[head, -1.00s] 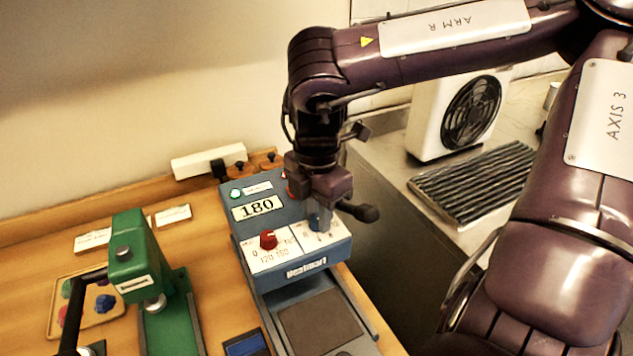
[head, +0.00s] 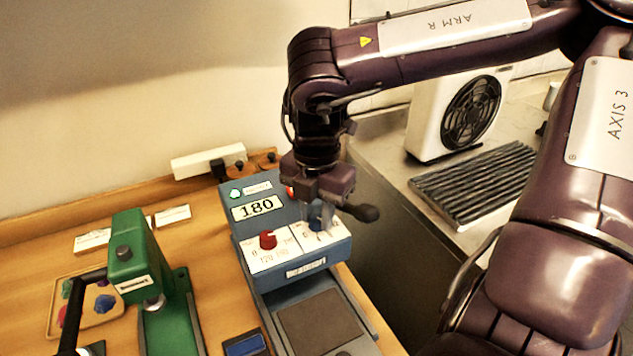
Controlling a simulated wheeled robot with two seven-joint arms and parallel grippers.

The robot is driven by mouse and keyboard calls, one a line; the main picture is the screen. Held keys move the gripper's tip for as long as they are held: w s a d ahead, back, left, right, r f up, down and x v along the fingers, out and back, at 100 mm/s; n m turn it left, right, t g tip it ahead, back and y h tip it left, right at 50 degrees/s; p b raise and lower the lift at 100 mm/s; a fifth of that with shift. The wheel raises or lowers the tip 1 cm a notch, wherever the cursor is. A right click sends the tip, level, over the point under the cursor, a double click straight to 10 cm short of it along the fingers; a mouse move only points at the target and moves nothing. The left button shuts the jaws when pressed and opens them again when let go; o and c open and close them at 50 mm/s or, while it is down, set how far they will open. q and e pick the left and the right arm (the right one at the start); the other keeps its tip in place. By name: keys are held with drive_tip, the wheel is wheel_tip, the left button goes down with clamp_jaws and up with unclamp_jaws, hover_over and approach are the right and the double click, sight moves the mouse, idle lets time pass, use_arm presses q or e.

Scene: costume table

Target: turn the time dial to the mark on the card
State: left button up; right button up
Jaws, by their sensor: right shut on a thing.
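The blue-grey heat press (head: 262,278) stands on the wooden table with a display reading 180. A red dial (head: 268,240) sits on the left of its white panel. A blue dial (head: 316,222), which I take for the time dial, sits on the right of the panel. My right gripper (head: 319,208) points down over the blue dial and is shut on it. The fingers hide part of the dial and the numbers around it. White cards (head: 173,215) lie at the back of the table; their writing is too small to read. My left gripper is out of view.
A green press (head: 130,255) with a black handle stands at the left. Beside it a wooden tray (head: 53,322) holds several coloured pieces. A white fan unit (head: 425,125) and a dark ribbed mat (head: 472,185) are on the grey counter at the right.

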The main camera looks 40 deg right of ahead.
sight(317, 217)
drive_tip(key=shift+w+r, duration=0.1)
drive_tip(key=shift+r, duration=0.05)
drive_tip(key=o, duration=1)
wheel_tip(317, 217, up, 8)
drive_tip(key=shift+f+b, duration=0.15)
drive_tip(key=shift+b, duration=0.15)
